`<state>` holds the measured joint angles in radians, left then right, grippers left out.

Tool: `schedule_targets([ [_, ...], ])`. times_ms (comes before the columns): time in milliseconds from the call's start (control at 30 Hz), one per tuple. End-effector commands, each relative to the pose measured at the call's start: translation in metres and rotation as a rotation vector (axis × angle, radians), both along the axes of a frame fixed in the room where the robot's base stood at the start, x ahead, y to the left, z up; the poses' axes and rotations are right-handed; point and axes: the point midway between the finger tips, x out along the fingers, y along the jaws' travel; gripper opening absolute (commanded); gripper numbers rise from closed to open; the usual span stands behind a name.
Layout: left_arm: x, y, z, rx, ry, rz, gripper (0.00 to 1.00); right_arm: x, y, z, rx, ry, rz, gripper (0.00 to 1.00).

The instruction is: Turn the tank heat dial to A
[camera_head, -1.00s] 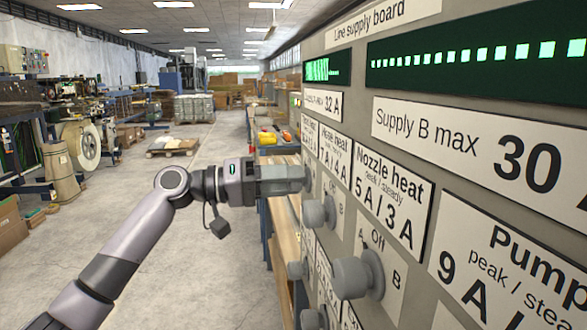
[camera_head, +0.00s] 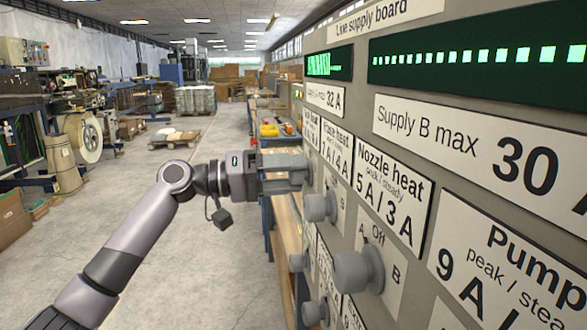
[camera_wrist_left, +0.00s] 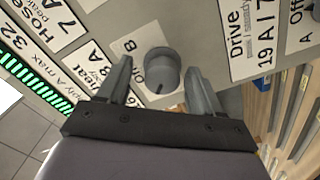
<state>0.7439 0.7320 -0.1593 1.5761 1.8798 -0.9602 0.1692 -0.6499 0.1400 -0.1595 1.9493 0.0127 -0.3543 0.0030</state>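The tank heat dial (camera_wrist_left: 162,68) is a grey round knob in the left wrist view, with a dark mark pointing toward the partly covered "Off" print. A "B" shows beside it; its "A" is not visible. My left gripper (camera_wrist_left: 158,75) is open, one finger on each side of the knob, with gaps visible on both sides. In the head view my left gripper (camera_head: 304,170) is at the far left part of the panel, below the tank heat label (camera_head: 311,128), and hides the dial. My right gripper is not in view.
The supply board (camera_head: 350,85) fills the right side. The hose heat dial (camera_head: 318,207), nozzle heat dial (camera_head: 358,270) and lower dials (camera_head: 313,313) stick out nearby. A wooden bench (camera_head: 287,225) runs behind.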

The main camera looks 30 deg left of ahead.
Motion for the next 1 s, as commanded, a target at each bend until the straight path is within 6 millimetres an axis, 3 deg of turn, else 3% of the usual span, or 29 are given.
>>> schedule_targets([
  [167,-0.002,0.005,-0.002,0.001,0.000,0.004,0.66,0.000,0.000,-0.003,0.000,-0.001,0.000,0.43],
  [600,-0.040,0.053,-0.002,0.001,0.000,0.001,0.66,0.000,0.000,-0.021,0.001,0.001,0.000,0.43],
  [1000,-0.043,0.057,0.000,0.001,-0.001,0.000,0.66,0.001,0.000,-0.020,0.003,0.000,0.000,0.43],
])
